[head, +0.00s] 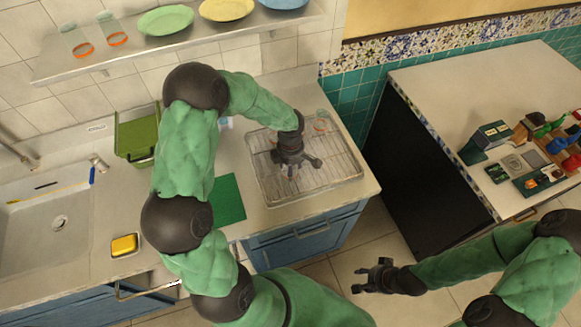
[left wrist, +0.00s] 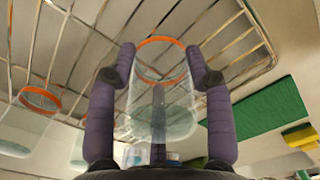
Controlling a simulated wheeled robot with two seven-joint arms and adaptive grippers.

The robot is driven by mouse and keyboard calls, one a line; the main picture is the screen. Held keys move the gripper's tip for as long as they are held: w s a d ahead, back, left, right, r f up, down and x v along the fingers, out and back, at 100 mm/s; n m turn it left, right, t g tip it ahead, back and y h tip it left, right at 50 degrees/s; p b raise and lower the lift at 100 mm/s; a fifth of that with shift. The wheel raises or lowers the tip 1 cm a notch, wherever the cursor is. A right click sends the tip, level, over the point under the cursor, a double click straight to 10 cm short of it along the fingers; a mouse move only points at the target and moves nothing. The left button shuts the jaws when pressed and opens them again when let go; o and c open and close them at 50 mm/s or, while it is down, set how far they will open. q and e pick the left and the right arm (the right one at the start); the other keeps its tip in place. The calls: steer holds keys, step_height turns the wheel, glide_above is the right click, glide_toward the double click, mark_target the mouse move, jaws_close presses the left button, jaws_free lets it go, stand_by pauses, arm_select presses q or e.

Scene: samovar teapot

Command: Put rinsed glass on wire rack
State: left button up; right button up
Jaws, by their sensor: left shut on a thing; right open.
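My left gripper (head: 297,165) is over the wire rack (head: 335,180) on the counter in the head view. In the left wrist view its two fingers are shut on a clear glass (left wrist: 160,100) with an orange ring at the end facing the wires of the rack (left wrist: 235,40). I cannot tell whether this glass touches the rack. In the head view the gripper mostly hides it. Another orange-ringed glass (head: 321,122) stands at the rack's far right corner. My right gripper (head: 365,277) is open and empty, out over the floor.
A green mat (head: 228,198) lies left of the rack. Further left are a green bin (head: 137,135), a yellow sponge (head: 125,245) in a dish and the sink (head: 60,220). A shelf (head: 215,35) with plates and glasses hangs above. The rack's front right is clear.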

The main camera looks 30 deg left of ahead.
arm_select(q)
steer(key=shift+f, duration=0.1)
steer(key=o, duration=1.1)
steer(key=shift+c, duration=0.2)
steer(key=shift+r, duration=0.3)
step_height(320, 180, up, 12)
steer(key=shift+f+p, duration=0.1)
steer(key=shift+p, duration=0.6)
